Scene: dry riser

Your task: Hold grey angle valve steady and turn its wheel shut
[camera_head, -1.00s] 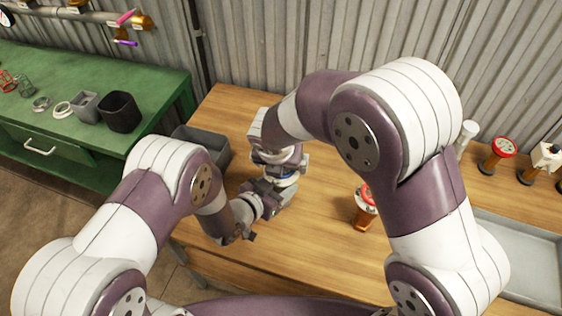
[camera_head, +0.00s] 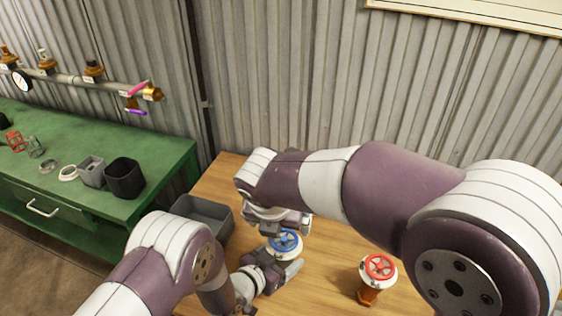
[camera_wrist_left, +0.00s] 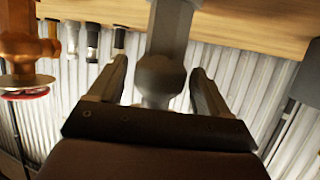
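The grey angle valve stands on the wooden bench, with its blue wheel (camera_head: 285,243) on top. In the left wrist view its grey body (camera_wrist_left: 161,78) lies between the two fingers of my left gripper (camera_wrist_left: 157,66). Narrow gaps show on both sides of the body, so the fingers look open around it and not clamped. In the head view my left gripper (camera_head: 278,271) is low beside the valve, just under the wheel. My right gripper (camera_head: 276,215) is just above and behind the wheel. Its fingertips are hidden, and I cannot tell whether they touch the wheel.
A red-wheeled orange valve (camera_head: 378,270) stands to the right on the bench. A grey bin (camera_head: 208,217) sits at the bench's left end. A green table (camera_head: 90,140) at the left holds a black cup (camera_head: 124,178) and other small items. A corrugated wall stands behind.

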